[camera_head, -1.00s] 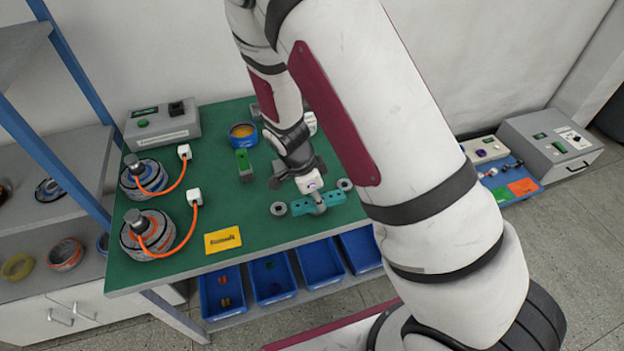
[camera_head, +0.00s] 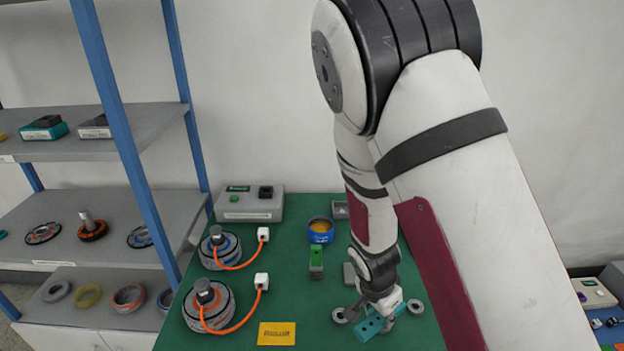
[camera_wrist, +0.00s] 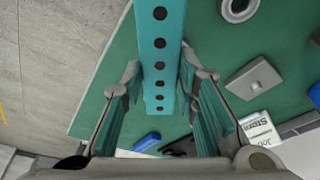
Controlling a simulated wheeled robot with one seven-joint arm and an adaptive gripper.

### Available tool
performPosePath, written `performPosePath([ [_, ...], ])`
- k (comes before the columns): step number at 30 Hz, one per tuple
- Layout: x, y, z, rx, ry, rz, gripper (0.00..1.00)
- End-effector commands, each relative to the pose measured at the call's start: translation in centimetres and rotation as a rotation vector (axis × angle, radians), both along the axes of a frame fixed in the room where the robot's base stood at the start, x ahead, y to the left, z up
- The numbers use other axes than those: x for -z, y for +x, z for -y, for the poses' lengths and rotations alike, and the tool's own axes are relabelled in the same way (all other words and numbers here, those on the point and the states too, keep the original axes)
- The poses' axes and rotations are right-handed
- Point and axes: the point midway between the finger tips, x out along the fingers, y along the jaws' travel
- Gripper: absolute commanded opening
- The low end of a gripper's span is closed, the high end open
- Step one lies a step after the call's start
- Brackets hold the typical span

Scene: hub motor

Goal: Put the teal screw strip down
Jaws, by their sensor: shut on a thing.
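The teal screw strip (camera_head: 370,327) is a flat bar with a row of holes, at the front right of the green table. My gripper (camera_head: 384,304) is shut on it. In the wrist view the strip (camera_wrist: 161,42) runs lengthwise between the fingers of my gripper (camera_wrist: 162,85), its far part reaching out of the top of the picture. The table top shows beyond the strip in that view; the gap between them is hard to judge. My wrist hides part of the strip in the head view.
The green table (camera_head: 310,300) has grey rings (camera_head: 415,306) (camera_head: 339,315) near the strip. Bare table lies between label and strip.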

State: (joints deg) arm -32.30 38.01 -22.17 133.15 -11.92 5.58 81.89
Motion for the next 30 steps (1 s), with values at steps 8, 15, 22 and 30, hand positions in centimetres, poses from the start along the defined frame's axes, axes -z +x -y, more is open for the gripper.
performPosePath([
  [8,-2.7,4.8,1.1,-0.439,0.002,0.006,0.00],
  [15,-5.0,7.7,2.2,-0.731,0.001,0.004,0.00],
  [22,-6.4,9.3,2.9,-0.899,0.000,0.002,0.00],
  [30,-6.9,9.8,3.1,-0.960,-0.001,-0.001,0.00],
])
